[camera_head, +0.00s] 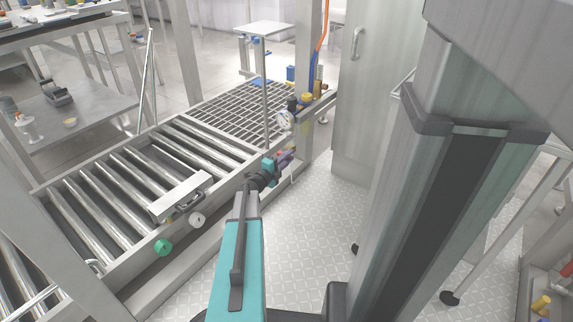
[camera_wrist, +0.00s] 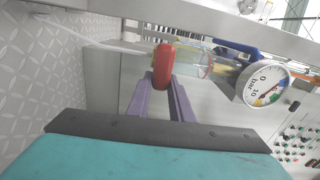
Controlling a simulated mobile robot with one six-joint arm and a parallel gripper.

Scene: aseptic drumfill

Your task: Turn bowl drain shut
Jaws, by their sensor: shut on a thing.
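A red handle (camera_wrist: 164,62), which looks like the bowl drain's, stands upright in the middle of the wrist view. My gripper (camera_wrist: 163,84) has its two purple fingers closed on the lower part of this handle, one on each side. A clear, yellowish pipe piece (camera_wrist: 200,62) lies just behind and to the right of it. In the head view, my gripper (camera_head: 288,157) reaches the side of the conveyor frame at its far right end. The red handle is hidden or too small to make out there. Its valve body is hidden too.
A pressure gauge (camera_wrist: 265,84) sits close to the right of the fingers, with a blue handle (camera_wrist: 237,48) behind it. The roller conveyor (camera_head: 110,180) and grating (camera_head: 232,108) lie left of my arm. A grey cabinet (camera_head: 358,110) stands right. The patterned floor (camera_head: 300,225) between is clear.

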